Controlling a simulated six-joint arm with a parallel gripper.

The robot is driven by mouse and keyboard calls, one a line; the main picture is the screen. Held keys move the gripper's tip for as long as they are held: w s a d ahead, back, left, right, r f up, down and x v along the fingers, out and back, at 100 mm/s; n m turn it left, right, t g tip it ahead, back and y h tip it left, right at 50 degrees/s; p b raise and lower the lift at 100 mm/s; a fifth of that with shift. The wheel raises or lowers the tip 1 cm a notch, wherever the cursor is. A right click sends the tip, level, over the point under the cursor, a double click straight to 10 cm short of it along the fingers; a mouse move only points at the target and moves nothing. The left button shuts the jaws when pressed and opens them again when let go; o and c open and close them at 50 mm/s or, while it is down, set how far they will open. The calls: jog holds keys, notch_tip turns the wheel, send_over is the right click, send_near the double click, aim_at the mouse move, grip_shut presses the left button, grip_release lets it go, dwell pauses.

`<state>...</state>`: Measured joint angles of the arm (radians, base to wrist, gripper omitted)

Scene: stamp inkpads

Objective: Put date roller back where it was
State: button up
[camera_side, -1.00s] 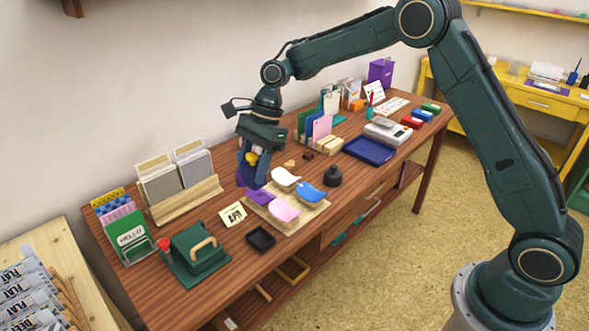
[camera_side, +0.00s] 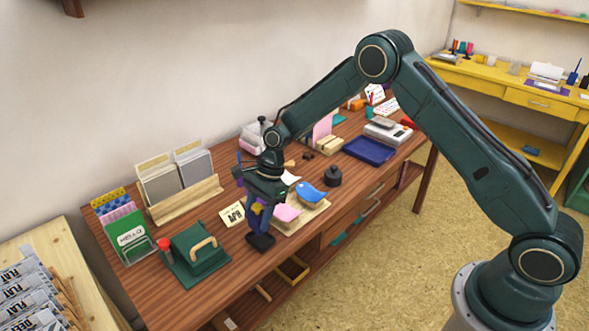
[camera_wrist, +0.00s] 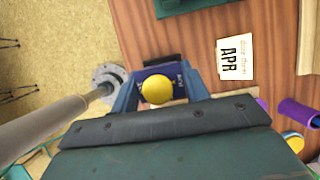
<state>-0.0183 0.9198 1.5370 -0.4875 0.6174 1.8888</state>
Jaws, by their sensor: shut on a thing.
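My gripper (camera_side: 259,222) points down and is shut on the date roller (camera_wrist: 158,90), whose round yellow knob shows between the blue fingers in the wrist view. A dark blue body shows below the knob. The roller is right over the small black square tray (camera_side: 260,242); a black edge of the tray (camera_wrist: 160,60) also shows past the roller in the wrist view. I cannot tell whether the roller touches the tray. The fingers hide most of the roller in the side view. The APR card (camera_side: 232,214) lies just left of the tray.
A wooden board with a pink pad (camera_side: 286,213) and a blue pad (camera_side: 311,193) is close on the right. A black round-knobbed stamp (camera_side: 333,177) stands behind the board.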

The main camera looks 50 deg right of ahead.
jog(key=shift+f, duration=2.1)
jog(key=shift+f, duration=0.1)
jog(key=o, duration=1)
jog(key=v, duration=1.2)
